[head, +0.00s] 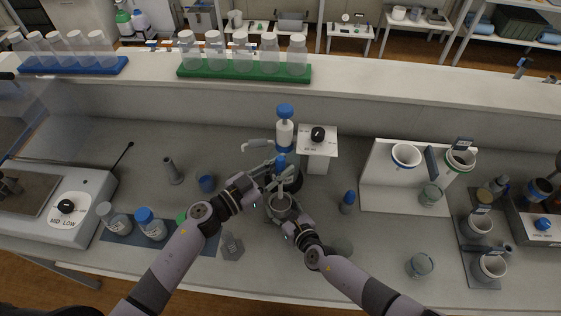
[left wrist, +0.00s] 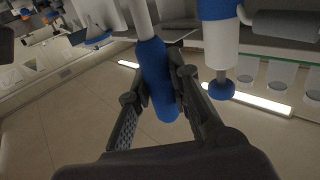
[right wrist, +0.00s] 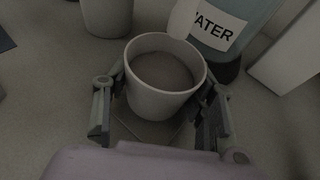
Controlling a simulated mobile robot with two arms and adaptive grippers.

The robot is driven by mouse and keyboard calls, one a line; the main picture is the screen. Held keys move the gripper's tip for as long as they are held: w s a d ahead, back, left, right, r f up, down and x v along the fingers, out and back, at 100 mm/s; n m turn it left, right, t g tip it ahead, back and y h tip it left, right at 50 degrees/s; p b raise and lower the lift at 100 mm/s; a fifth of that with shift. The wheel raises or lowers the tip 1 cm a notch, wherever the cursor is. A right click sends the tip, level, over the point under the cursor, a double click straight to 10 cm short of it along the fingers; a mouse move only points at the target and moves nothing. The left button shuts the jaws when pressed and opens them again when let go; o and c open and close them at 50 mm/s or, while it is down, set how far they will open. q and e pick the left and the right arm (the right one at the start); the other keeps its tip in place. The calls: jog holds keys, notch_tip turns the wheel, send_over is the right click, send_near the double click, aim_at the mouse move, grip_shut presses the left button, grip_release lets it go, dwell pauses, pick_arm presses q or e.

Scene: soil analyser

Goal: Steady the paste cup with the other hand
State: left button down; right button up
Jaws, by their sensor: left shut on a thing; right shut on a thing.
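The paste cup (right wrist: 140,99) is a white cup filled with smooth grey-brown paste, upright in the right wrist view. My right gripper (right wrist: 160,112) is shut around its sides. In the head view the cup (head: 281,203) is small and partly covered by my right gripper (head: 283,208). My left gripper (head: 277,176) is just above and behind the cup, shut on a blue-handled tool (head: 281,160). In the left wrist view the blue handle (left wrist: 155,75) lies between the fingers of my left gripper (left wrist: 158,82). No tool shows inside the cup in the right wrist view.
A bottle labelled water (right wrist: 222,30) stands close behind the cup, and another white cup (right wrist: 107,17) is at upper left. A blue-capped bottle (head: 285,130) and a white stand with a black knob (head: 318,148) are just behind. A hexagonal dish (head: 232,247) lies front left.

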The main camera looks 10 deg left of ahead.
pick_arm(q)
jog(key=shift+f, duration=3.25)
jog(key=shift+a, duration=0.1)
